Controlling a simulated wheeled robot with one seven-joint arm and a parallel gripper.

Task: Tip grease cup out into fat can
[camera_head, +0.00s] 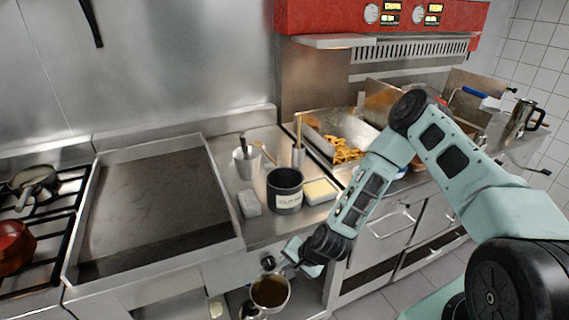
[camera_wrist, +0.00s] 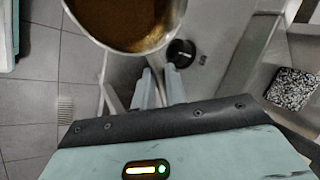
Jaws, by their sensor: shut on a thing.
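The grease cup (camera_head: 270,291) is a metal cup with brown grease in it. It hangs below the front edge of the counter, mouth up and roughly level. In the wrist view, the cup (camera_wrist: 125,22) is at the top, cut off by the frame, just beyond my gripper's fingers (camera_wrist: 162,82). The fat can (camera_head: 285,192) is a dark, open cylinder with a pale label. It stands upright on the counter, above and beyond the cup in the head view.
A flat griddle (camera_head: 150,205) lies left of the can. A grey block (camera_head: 249,204), a yellow-topped tub (camera_head: 320,191) and a utensil pot (camera_head: 247,165) stand close around the can. A black knob (camera_wrist: 181,53) shows near the cup. Fryers stand to the right.

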